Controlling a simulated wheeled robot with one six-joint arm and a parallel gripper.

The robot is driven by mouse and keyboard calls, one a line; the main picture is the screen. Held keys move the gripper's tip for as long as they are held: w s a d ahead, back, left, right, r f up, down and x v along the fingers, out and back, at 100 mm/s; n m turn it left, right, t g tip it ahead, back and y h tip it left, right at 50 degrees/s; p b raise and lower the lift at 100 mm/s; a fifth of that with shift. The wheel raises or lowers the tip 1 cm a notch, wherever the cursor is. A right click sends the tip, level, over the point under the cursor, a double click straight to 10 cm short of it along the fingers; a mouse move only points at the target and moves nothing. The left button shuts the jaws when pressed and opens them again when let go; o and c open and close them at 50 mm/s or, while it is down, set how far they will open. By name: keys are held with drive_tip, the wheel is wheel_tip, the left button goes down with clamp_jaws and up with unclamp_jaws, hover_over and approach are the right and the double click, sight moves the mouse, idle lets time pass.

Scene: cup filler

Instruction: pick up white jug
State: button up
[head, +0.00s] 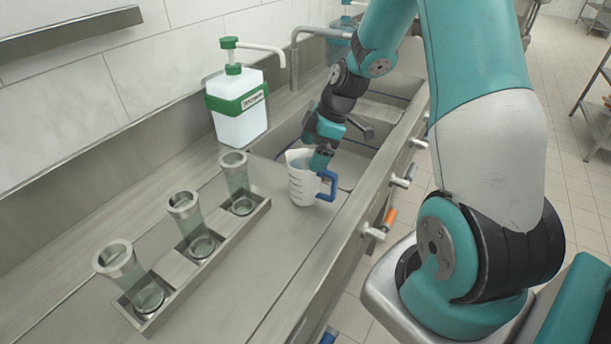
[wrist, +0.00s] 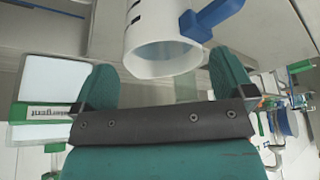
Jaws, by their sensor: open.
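The white jug (head: 303,180) stands upright on the steel counter, just in front of the sink. It has a blue handle (head: 329,186) on its right side and dark marks on its wall. The fingers are open, and I cannot tell whether either touches the jug.
A metal rack (head: 172,292) with several glass cylinders stands left of the jug. A white detergent bottle (head: 237,112) with a green pump stands behind, by the wall. The sink (head: 350,165) and tap lie beyond the jug. The counter's front strip (head: 262,268) is clear.

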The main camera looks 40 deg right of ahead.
sight(306, 159)
drive_tip(key=p+x, duration=0.1)
drive_tip(key=x, duration=0.1)
drive_tip(key=p+x, duration=0.1)
drive_tip(key=x, duration=0.1)
drive_tip(key=shift+w+a, duration=0.1)
drive_tip(key=shift+a, duration=0.3)
drive_tip(key=shift+w+a+f, duration=0.1)
drive_tip(key=shift+w+f, duration=0.05)
drive_tip(key=shift+f, duration=0.3)
drive_tip(key=c, duration=0.7)
drive_tip(key=shift+o, duration=0.2)
drive_tip(key=shift+r, duration=0.15)
